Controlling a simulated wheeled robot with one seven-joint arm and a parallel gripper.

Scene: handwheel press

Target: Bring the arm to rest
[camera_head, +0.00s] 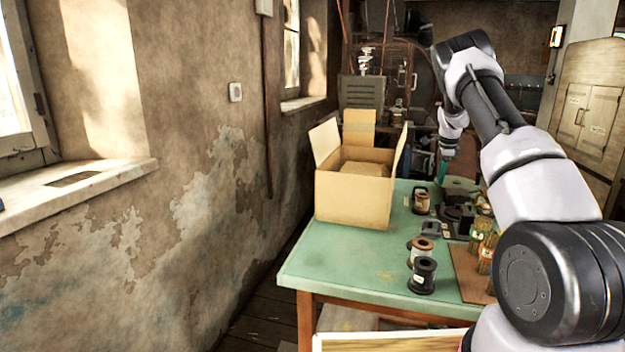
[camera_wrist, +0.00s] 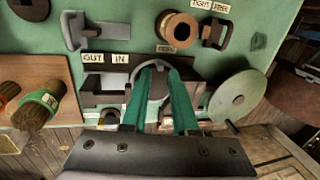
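My arm reaches over the right side of the green table (camera_head: 345,264) in the head view, and my gripper (camera_head: 442,178) hangs down near the table's far part. In the wrist view my gripper (camera_wrist: 162,70) has two green fingers with a narrow gap between them, and I see nothing held in it. The fingers point at a dark machine part with a grey round piece (camera_wrist: 148,88), beside labels reading OUT and IN. I cannot tell whether the fingertips touch it.
An open cardboard box (camera_head: 352,200) stands on the table's left part. The wrist view shows a pale green disc (camera_wrist: 237,96) and a copper spool (camera_wrist: 180,26). A wall runs along the left.

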